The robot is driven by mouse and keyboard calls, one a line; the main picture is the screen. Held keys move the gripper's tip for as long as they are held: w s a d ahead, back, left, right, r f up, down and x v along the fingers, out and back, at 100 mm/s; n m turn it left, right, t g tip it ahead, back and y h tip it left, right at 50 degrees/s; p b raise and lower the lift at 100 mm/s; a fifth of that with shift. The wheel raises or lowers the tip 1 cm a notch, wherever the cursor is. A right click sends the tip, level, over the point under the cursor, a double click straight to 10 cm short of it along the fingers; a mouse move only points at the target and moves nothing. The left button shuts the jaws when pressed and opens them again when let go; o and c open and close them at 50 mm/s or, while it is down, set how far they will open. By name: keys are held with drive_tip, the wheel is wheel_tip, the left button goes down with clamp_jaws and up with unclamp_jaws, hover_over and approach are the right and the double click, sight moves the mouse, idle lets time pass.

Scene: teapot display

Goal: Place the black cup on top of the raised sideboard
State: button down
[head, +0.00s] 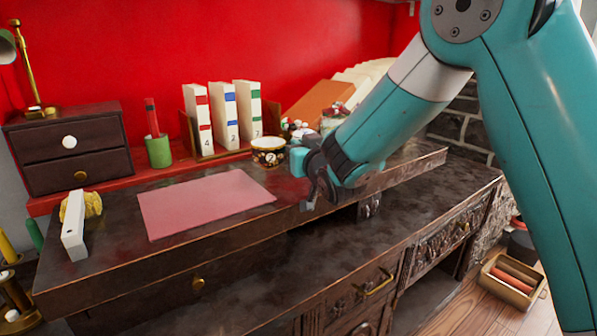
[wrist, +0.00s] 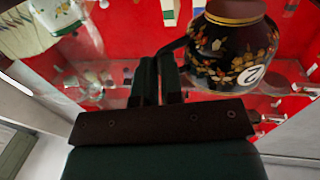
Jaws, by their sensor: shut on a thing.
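The black cup (head: 268,152) has a gold rim and a painted floral pattern. It appears upright at the back of the raised sideboard (head: 110,218), in front of the white binders. My gripper (head: 303,166) is just right of it. In the wrist view the cup (wrist: 235,55) fills the upper right, and its handle runs to my nearly closed fingers (wrist: 158,72). My gripper is shut on the cup's handle. I cannot tell whether the cup's base touches the surface below; the fingertips' grip is partly hidden.
A pink mat (head: 205,203) lies on the sideboard. Binders (head: 223,116), a green pot (head: 158,151) and a dark drawer box (head: 70,146) stand behind. A white block (head: 74,225) is at left. Small items crowd the back right. The sideboard's front strip is clear.

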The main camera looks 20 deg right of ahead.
drive_tip(key=shift+f+b, duration=0.45)
drive_tip(key=shift+f, duration=1.8)
drive_tip(key=shift+f+b, duration=0.4)
drive_tip(key=shift+b, duration=0.1)
drive_tip(key=c, duration=1.3)
unclamp_jaws()
drive_tip(key=shift+o, duration=0.2)
drive_tip(key=shift+r, duration=0.1)
